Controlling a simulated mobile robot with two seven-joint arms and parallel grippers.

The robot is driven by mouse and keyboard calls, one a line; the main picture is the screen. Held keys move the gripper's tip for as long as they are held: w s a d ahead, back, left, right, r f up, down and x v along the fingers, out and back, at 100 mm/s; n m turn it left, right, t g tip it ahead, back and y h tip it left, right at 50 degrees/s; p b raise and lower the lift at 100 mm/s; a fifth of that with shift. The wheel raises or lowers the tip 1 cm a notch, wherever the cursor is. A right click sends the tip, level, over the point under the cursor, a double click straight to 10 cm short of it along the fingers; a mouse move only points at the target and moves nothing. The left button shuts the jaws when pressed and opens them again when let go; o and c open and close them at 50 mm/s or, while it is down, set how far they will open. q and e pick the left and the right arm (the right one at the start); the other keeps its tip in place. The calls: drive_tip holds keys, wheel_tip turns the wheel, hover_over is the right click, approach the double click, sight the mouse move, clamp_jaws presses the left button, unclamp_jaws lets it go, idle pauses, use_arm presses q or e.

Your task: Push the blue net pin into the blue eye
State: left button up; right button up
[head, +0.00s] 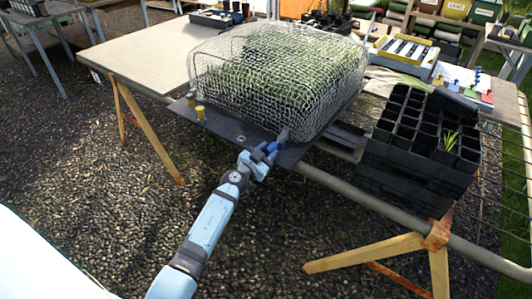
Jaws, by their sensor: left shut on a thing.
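My left gripper (267,152) is at the front corner of the dark tray (225,125) under the wire net. It is shut on the blue net pin (271,147), a small blue piece mostly covered by the fingers. A grey-blue upright piece (283,135) stands at the tray corner right beside the gripper; I cannot tell whether it is the blue eye or whether the pin touches it. Yellow pieces (200,112) stand at the tray's left corner. My right gripper is not in view.
The wire net (280,75) covers green seedlings on the table (130,60). Black pot crates (420,165) stand to the right of the tray. A wooden trestle leg (365,252) and a rail lie below the table's front edge. Gravel is open at left.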

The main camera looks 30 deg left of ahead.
use_arm(q)
drive_tip(key=shift+w+d, duration=0.1)
drive_tip(key=shift+w, duration=0.75)
drive_tip(key=o, duration=1.7)
drive_tip(key=shift+s, duration=0.15)
drive_tip(key=shift+s+p, duration=0.65)
drive_tip(key=shift+s, duration=0.35)
drive_tip(key=shift+s+a+p, duration=0.2)
drive_tip(key=shift+s+p, duration=0.2)
drive_tip(key=shift+s, duration=0.65)
drive_tip(key=shift+s+a+p, duration=0.1)
drive_tip(key=shift+s+p, duration=0.3)
drive_tip(key=shift+s, duration=1.3)
